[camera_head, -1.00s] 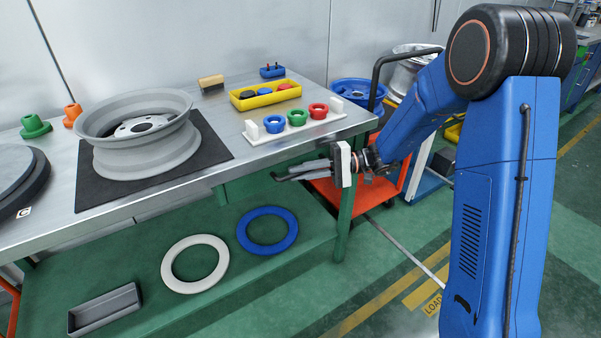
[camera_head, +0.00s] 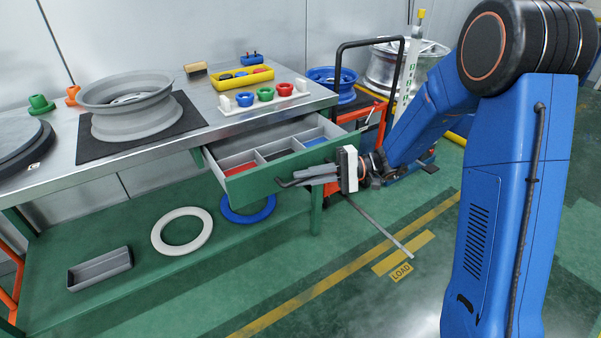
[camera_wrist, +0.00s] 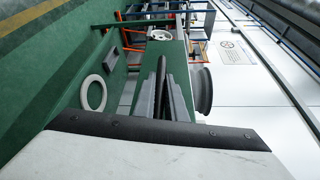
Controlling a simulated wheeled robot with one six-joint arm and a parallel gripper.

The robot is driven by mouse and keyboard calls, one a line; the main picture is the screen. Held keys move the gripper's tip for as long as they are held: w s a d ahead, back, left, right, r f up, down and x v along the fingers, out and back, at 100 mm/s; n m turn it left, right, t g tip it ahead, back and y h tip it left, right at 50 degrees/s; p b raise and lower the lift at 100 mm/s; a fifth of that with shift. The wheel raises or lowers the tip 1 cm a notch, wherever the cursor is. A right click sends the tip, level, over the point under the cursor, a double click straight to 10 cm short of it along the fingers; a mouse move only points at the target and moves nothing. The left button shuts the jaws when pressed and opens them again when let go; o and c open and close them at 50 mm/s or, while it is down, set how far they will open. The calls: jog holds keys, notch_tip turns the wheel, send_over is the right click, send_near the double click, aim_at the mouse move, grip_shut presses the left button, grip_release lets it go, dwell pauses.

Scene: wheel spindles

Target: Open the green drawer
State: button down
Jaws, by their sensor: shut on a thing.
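The green drawer (camera_head: 252,190) is pulled well out from under the workbench's front edge. Its inside shows grey dividers and compartments with red, dark and blue contents. My gripper (camera_head: 290,181) is at the drawer's front face, with its fingers shut on the drawer's handle, which they mostly hide. In the wrist view, the gripper fingers (camera_wrist: 162,95) are close together around a dark bar in front of the green drawer front (camera_wrist: 180,60).
The workbench top (camera_head: 175,165) carries a grey wheel rim (camera_head: 130,115) on a black mat, a yellow tray (camera_head: 245,77) and a white holder with coloured rings. The lower shelf holds a white ring (camera_head: 182,231), a blue ring and a grey bin (camera_head: 100,268). A red cart stands at right.

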jog(key=shift+s+d, duration=0.55)
jog(key=shift+s, duration=0.2)
jog(key=shift+s+d, duration=0.5)
jog(key=shift+s, duration=0.2)
jog(key=c, duration=1.8)
grip_release()
jog(key=v, duration=1.7)
jog(key=shift+d+f, duration=0.1)
jog(key=shift+d, duration=0.15)
